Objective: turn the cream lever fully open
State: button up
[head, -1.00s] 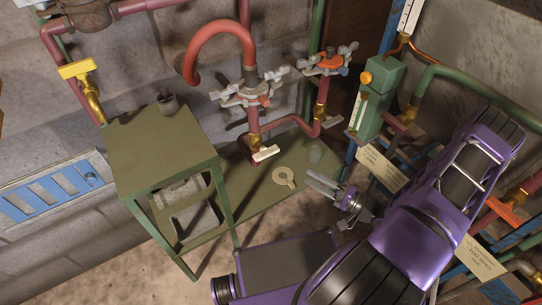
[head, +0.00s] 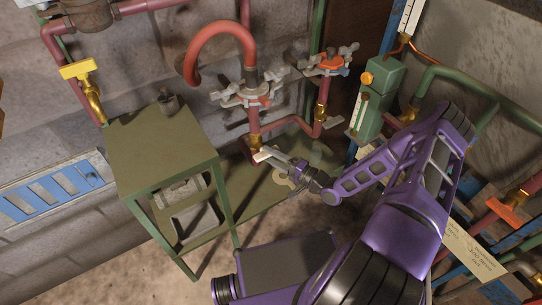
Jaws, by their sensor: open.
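The cream lever (head: 261,155) sits on a brass valve (head: 255,142) low on the red upright pipe, just right of the green stand. It is partly hidden by my gripper. My gripper (head: 272,158) reaches in from the right, its open fingers at the lever's outer end. I cannot tell whether the fingers touch the lever or stand around it.
A red pipe with a grey clamp wheel (head: 252,90) rises above the lever. An orange-handled valve (head: 328,64) and a green box (head: 376,98) stand to the right. A green table (head: 160,143) is left.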

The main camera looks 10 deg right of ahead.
grip_shut()
jog(key=shift+n, duration=0.4)
jog(key=n+h, duration=0.1)
jog(key=n, duration=0.1)
jog(key=n+g+h, duration=0.1)
jog(key=n, duration=0.1)
jog(key=n+h, duration=0.1)
jog(key=n, duration=0.1)
jog(key=shift+a+r+n+h, duration=0.15)
jog(key=shift+r+n+h, duration=0.1)
jog(key=shift+n+h, duration=0.05)
jog(key=n+h+b, duration=0.1)
jog(key=n+h, duration=0.1)
jog(key=n, duration=0.1)
jog(key=shift+a+b, duration=0.1)
jog(key=shift+b, duration=0.25)
jog(key=n+h+b, duration=0.1)
jog(key=n+h, duration=0.1)
jog(key=n, duration=0.1)
jog(key=shift+s+b, duration=0.1)
jog(key=shift+b, duration=0.3)
dwell(0.4)
